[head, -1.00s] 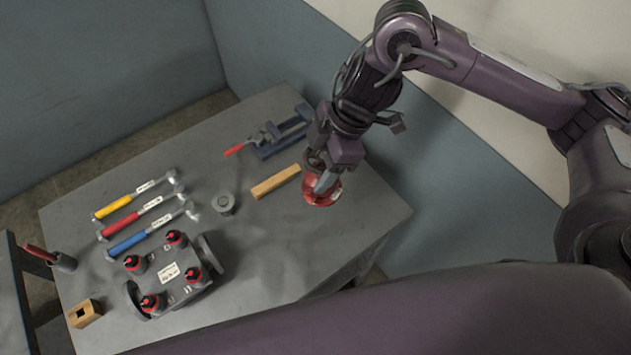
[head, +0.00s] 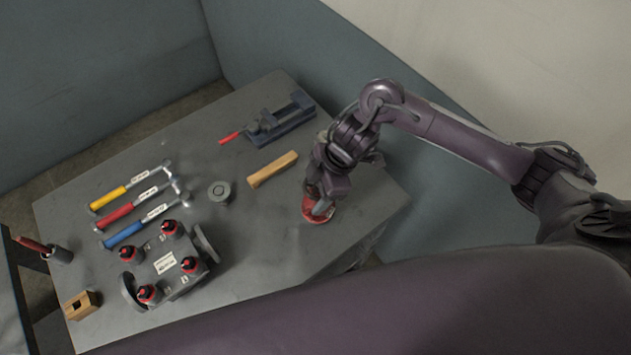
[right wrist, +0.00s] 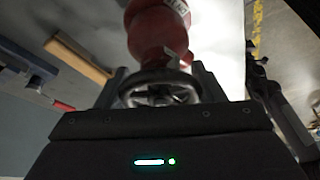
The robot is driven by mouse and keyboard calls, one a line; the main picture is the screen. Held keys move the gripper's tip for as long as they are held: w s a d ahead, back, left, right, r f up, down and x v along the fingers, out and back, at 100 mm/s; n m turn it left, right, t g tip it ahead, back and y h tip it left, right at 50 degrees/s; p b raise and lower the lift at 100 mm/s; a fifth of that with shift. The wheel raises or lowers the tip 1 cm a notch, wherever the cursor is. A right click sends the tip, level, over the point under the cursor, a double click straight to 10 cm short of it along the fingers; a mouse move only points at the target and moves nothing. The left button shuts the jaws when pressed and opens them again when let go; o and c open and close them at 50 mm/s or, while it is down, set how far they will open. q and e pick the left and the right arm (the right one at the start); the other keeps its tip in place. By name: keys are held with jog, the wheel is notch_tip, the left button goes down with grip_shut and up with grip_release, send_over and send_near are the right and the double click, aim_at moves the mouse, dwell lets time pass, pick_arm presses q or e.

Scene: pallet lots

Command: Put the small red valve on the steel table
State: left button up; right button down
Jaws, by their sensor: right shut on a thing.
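The small red valve (head: 311,209) is at the right part of the grey steel table (head: 265,232), partly hidden under my right gripper (head: 322,200). In the right wrist view, its red body (right wrist: 158,38) points away from me, and its dark handwheel (right wrist: 160,88) lies between the two fingers. My right gripper (right wrist: 160,92) is shut on the handwheel. The valve looks upright at table level; whether its base touches the tabletop is hard to tell. My left gripper is not in view.
A wooden block (head: 272,169) and blue vise (head: 280,122) lie just beyond the valve. A grey round part (head: 219,193), several hammers (head: 136,207) and a grey fixture with red-and-black caps (head: 165,262) are left. The table front near the valve is clear.

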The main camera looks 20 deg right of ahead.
notch_tip(320, 180, down, 3)
jog(key=shift+r, duration=0.1)
jog(key=shift+f, duration=0.2)
jog(key=shift+f, duration=0.15)
jog(key=shift+c, duration=1.8)
grip_release()
jog(key=shift+s, duration=0.15)
